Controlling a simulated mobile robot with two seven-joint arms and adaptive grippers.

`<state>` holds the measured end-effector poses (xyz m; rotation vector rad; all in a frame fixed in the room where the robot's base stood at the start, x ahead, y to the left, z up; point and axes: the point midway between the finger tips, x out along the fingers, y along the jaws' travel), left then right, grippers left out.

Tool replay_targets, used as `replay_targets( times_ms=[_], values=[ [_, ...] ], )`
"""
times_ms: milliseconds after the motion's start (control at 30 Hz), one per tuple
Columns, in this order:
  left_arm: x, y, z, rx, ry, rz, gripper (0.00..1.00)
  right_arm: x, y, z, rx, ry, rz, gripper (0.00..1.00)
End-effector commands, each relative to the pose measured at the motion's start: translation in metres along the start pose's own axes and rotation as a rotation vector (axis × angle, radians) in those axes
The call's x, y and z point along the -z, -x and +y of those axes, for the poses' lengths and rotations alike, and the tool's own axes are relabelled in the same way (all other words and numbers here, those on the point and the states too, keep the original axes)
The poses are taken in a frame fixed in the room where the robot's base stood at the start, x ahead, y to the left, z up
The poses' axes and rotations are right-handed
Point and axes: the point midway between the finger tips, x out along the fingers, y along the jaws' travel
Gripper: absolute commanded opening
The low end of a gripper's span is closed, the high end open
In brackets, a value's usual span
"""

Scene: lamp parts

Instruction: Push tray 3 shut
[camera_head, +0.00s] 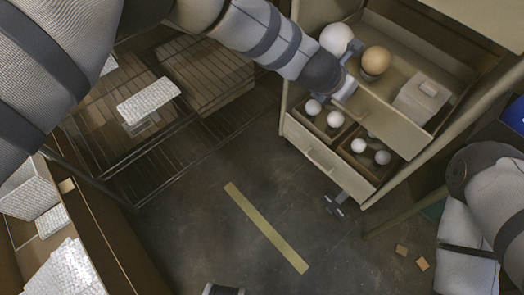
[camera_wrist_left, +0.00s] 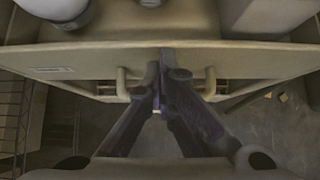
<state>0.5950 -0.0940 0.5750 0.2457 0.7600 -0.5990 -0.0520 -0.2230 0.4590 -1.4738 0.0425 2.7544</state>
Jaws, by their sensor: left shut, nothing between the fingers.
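The upper tray (camera_head: 400,125) of the cabinet is pulled out, with a white ball, a tan ball and a white box in it. A lower tray (camera_head: 315,152) is also out, with white bulbs in its compartments. I cannot read which is tray 3. My left gripper (camera_head: 345,88) is at the upper tray's front; its fingertips are hard to see in the head view. In the left wrist view its fingers (camera_wrist_left: 161,72) are together and empty, in front of the tray front (camera_wrist_left: 95,60) between the handle's ends. Contact is not clear. My right gripper is out of view.
A wire rack (camera_head: 185,125) with white boxes stands at the left, and a shelf with white woven boxes (camera_head: 70,270) at lower left. Small tan blocks (camera_head: 401,250) lie at lower right, near my right arm.

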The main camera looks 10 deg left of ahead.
Motion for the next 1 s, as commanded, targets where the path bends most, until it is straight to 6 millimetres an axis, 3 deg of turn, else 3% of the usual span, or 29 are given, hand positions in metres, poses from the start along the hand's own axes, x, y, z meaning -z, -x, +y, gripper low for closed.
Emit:
replay_targets(
  times_ms=[400, 467, 800, 1000],
  values=[
    [-0.005, 0.007, 0.004, -0.008, 0.002, -0.009, 0.00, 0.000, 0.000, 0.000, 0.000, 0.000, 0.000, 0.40],
    [-0.005, 0.017, 0.004, -0.007, 0.003, -0.009, 0.00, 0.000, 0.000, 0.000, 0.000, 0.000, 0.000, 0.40],
    [-0.002, 0.102, 0.001, -0.002, 0.000, -0.007, 0.00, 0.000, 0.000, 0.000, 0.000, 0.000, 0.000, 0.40],
    [0.000, 0.122, 0.000, -0.001, 0.000, -0.004, 0.00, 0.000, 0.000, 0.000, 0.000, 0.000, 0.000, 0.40]
  ],
)
